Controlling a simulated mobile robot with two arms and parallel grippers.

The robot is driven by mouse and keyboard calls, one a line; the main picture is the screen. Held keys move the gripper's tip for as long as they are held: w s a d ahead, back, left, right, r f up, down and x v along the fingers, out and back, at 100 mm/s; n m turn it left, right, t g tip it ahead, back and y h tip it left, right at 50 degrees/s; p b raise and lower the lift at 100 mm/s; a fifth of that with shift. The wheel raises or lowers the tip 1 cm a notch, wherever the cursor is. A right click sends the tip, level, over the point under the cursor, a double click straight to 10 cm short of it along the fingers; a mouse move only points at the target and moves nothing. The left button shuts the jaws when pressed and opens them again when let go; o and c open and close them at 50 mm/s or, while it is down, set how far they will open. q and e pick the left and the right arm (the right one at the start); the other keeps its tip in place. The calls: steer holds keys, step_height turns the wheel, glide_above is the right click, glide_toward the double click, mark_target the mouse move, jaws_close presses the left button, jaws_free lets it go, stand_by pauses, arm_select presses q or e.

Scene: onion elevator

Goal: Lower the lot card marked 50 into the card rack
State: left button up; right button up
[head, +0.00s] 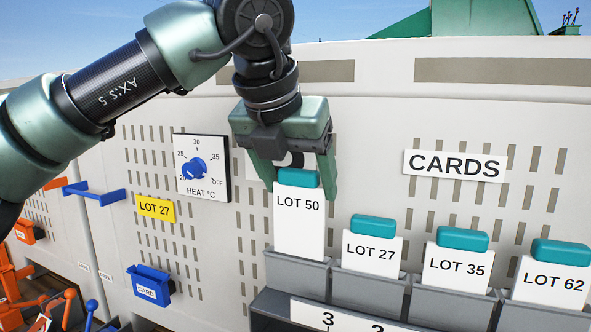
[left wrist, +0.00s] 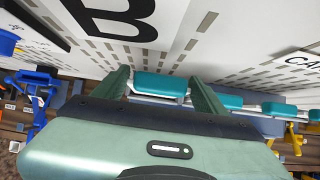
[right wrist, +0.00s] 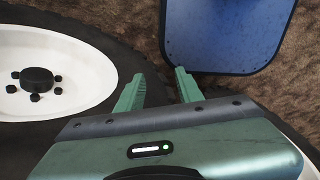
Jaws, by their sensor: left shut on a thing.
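The white card marked LOT 50 (head: 299,226) has a teal top grip and stands upright at the leftmost pocket of the grey card rack (head: 297,273). It stands higher than the other cards, and its lower edge is hidden at the pocket's front wall. My left gripper (head: 301,184) is shut on its teal grip, with a finger on either side. The teal grip (left wrist: 161,84) also shows between the fingers in the left wrist view. My right gripper (right wrist: 160,88) is open and empty, in the right wrist view only.
Cards LOT 27 (head: 371,249), LOT 35 (head: 456,268) and LOT 62 (head: 553,284) sit lower in the pockets to the right. A white-hubbed wheel (right wrist: 55,75) is near my right gripper.

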mark_target(297, 212)
arm_select(q)
steer(key=shift+d+f+b, duration=0.1)
steer(key=shift+f+b, duration=0.2)
steer(key=shift+f, duration=0.05)
steer(key=shift+f+b, duration=0.45)
steer(key=shift+a+f+b, duration=0.35)
steer(key=shift+f, duration=0.05)
steer(key=shift+d+f+b, duration=0.2)
steer(key=shift+f+b, duration=0.4)
steer(key=shift+a+f+b, duration=0.1)
steer(key=shift+f+b, duration=0.35)
steer(key=shift+f, duration=0.2)
arm_select(e)
steer(key=f, duration=0.4)
steer(key=shift+w+d+f, duration=0.2)
steer(key=shift+w+d, duration=0.05)
steer(key=shift+w, duration=0.15)
steer(key=shift+d, duration=0.3)
